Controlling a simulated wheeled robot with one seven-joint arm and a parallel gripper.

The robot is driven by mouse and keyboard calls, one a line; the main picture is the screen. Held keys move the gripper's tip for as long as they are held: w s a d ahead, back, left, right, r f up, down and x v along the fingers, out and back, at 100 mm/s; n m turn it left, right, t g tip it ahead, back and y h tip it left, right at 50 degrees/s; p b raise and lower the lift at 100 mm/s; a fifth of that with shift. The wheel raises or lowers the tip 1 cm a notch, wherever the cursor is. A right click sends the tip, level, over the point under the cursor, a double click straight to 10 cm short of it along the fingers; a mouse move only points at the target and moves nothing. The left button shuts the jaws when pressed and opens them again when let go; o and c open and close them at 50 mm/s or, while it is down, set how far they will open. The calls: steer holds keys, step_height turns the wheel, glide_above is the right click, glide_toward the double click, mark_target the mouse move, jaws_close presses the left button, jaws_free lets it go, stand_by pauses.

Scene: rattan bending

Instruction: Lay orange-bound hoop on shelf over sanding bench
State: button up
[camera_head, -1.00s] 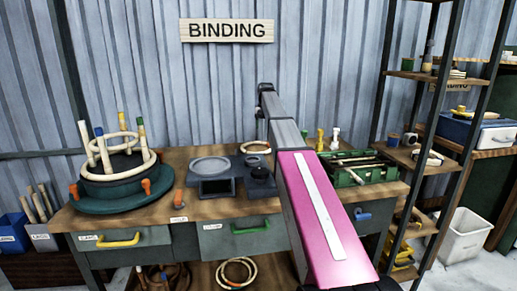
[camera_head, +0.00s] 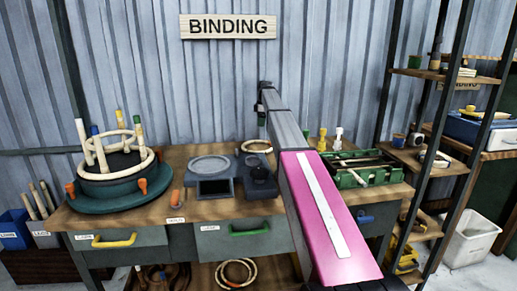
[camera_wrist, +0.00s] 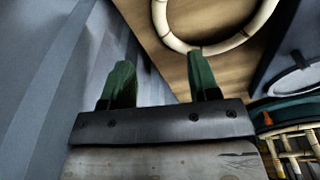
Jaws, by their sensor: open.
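My gripper (camera_wrist: 160,78) shows two green fingers, apart and with nothing between them, in the wrist view. In the head view my arm reaches over the bench, with its end near the corrugated wall. A pale cane hoop (camera_wrist: 217,48) lies on the wooden bench top beyond the right finger; no orange binding shows on its visible part. A small hoop (camera_head: 257,146) on the bench top in the head view is partly hidden by my arm. Below, hoops (camera_head: 236,273) lie on the bench's lower shelf, with an orange-red patch on one.
A green turntable (camera_head: 110,200) with a cane ring and upright pegs stands at the bench's left. Grey scales (camera_head: 210,165) and a green crate (camera_head: 350,175) stand on top. An open shelf rack (camera_head: 440,75) is at right. The wall sign (camera_head: 228,26) reads BINDING.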

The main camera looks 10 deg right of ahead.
steer(key=f, duration=0.3)
steer(key=a+f, duration=0.1)
steer(key=f, duration=0.6)
steer(key=shift+a+f, duration=0.2)
steer(key=shift+c, duration=0.3)
jaws_close()
